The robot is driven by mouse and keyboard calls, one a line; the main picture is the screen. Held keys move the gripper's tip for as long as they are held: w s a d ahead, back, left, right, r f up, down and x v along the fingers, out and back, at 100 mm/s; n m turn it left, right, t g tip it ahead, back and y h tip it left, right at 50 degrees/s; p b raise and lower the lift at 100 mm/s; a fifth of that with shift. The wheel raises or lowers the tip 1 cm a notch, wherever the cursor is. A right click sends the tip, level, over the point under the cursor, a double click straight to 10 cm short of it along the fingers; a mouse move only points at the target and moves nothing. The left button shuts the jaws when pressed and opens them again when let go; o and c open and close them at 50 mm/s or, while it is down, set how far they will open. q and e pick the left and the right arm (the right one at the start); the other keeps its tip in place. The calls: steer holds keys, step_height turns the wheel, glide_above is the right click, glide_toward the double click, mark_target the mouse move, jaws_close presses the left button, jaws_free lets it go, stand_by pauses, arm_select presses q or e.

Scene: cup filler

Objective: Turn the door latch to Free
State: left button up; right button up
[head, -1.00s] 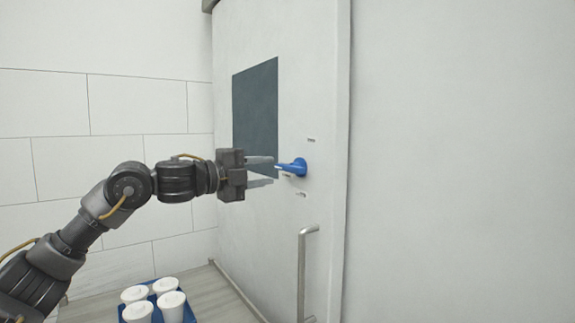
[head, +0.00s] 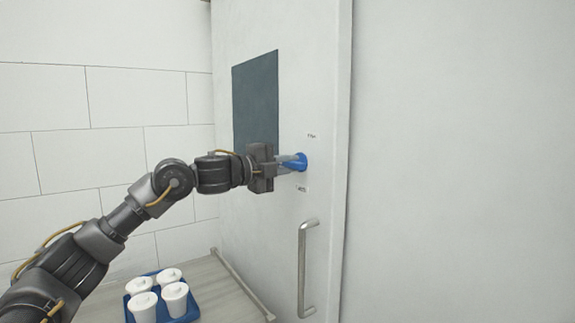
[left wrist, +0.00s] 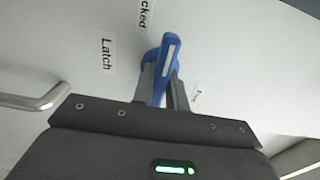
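The blue door latch (head: 299,162) is on the white door (head: 270,230), right of the dark window panel. My left gripper (head: 284,163) is at the latch, with its fingers closed in on either side of the lever. In the left wrist view the blue lever (left wrist: 167,60), with a white stripe, sits between the two fingertips (left wrist: 163,92). The fingers partly hide the lever. My right gripper is not in view.
A metal pull handle (head: 303,270) stands out from the door below the latch. A blue tray (head: 190,306) with several lidded white cups (head: 175,298) sits on a surface at the lower left, below my left arm. A tiled wall is at the left.

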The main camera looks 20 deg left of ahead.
arm_select(q)
jaws_close()
steer(key=shift+f+m+b, duration=0.1)
steer(key=shift+m+b, duration=0.35)
steer(key=shift+m, duration=0.55)
steer(key=m+b, duration=0.2)
steer(key=m, duration=0.4)
steer(key=m+b, duration=0.1)
steer(key=m, duration=0.3)
steer(key=shift+m, duration=0.4)
steer(key=shift+m+b, duration=0.5)
steer(key=shift+m, duration=2)
